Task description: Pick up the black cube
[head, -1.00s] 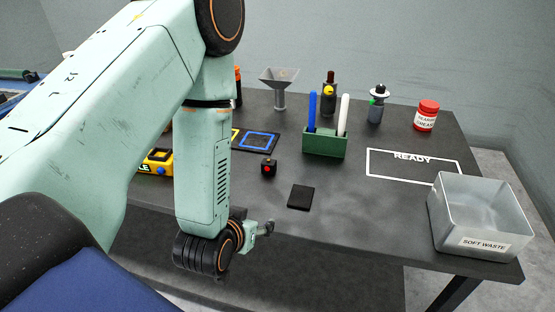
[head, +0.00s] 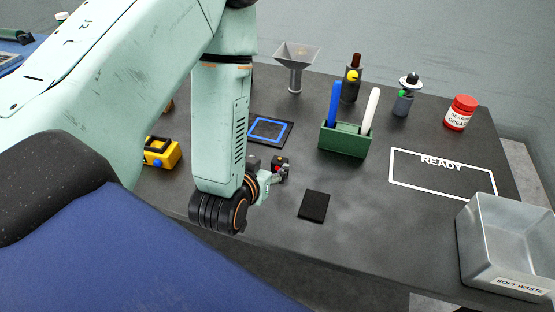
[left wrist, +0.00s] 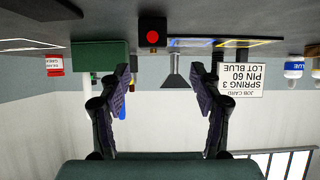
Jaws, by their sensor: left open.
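The black cube (head: 282,159) stands on the dark table in the head view, partly hidden behind my left gripper (head: 284,173). It also shows in the left wrist view, upside down, as a black cube (left wrist: 152,22) with a red round spot on its near face. My left gripper (left wrist: 160,78) is open and empty, its two fingers spread apart. The cube lies ahead of the gap between them, and I see no contact. My right gripper is in neither view.
A flat black square (head: 314,205) lies right of the gripper. A green holder (head: 343,141) with blue and white sticks stands beyond it. A yellow-black item (head: 162,152) is at left, a metal bin (head: 510,245) at right. A funnel (head: 296,56) stands behind.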

